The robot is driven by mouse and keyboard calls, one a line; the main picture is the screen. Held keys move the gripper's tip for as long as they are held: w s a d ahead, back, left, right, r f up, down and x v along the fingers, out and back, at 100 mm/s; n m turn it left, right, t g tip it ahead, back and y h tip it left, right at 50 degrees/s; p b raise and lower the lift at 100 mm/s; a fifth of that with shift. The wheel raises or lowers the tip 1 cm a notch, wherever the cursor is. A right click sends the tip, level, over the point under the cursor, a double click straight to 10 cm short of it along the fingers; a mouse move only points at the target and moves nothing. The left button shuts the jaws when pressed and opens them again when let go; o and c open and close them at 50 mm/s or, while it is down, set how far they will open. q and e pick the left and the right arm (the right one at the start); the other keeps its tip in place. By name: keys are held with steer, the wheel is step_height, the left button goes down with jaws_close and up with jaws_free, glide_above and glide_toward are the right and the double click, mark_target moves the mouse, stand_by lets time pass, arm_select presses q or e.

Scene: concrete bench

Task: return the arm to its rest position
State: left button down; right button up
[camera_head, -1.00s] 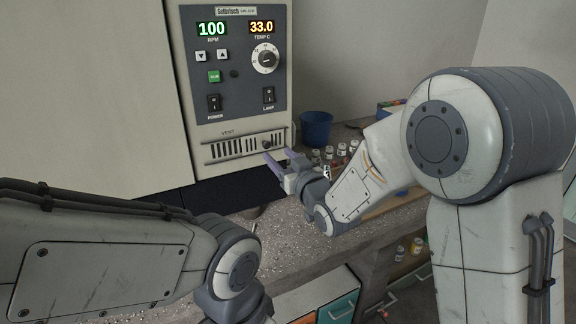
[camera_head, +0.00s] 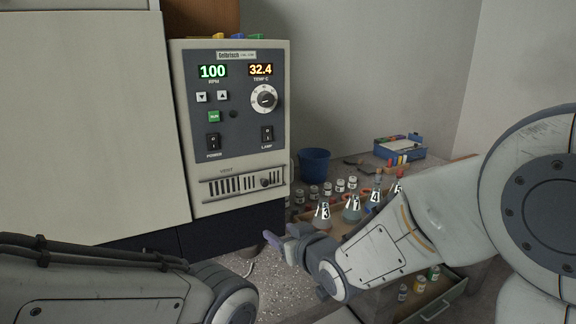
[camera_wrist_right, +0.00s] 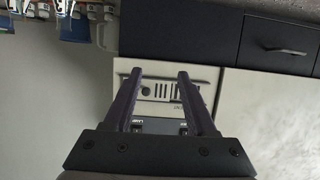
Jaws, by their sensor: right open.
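My right arm (camera_head: 375,250) reaches in from the right. Its gripper (camera_head: 274,244) is low in front of the machine (camera_head: 240,130), just below and right of the vent, apart from it. In the right wrist view the two purple fingers of the gripper (camera_wrist_right: 155,76) are spread, with nothing between them. Beyond them the machine's vent panel (camera_wrist_right: 170,91) shows upside down. My left arm (camera_head: 110,285) crosses the lower left of the head view, and its gripper is out of the picture.
Numbered flasks (camera_head: 352,210) stand on the bench right of my right gripper, close to the forearm. Small jars, a blue bucket (camera_head: 314,166) and a blue box (camera_head: 399,149) stand behind. An open drawer (camera_head: 440,300) with bottles is below.

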steer(key=s+d+f+n+g+h, duration=0.1)
steer(key=s+d+f+g+h, duration=0.2)
steer(key=s, duration=0.6)
steer(key=s+f+g, duration=0.2)
steer(key=s+g, duration=0.3)
steer(key=s, duration=0.5)
steer(key=s+d+f+n+g+h, duration=0.1)
steer(key=s+d+f+g+h, duration=0.2)
steer(key=s, duration=0.6)
step_height(320, 180, up, 17)
steer(key=s+g+p, duration=0.1)
steer(key=p, duration=1.5)
steer(key=shift+s+f+y+p, duration=0.15)
steer(key=shift+s+y+p, duration=0.15)
steer(key=shift+s+p, duration=0.1)
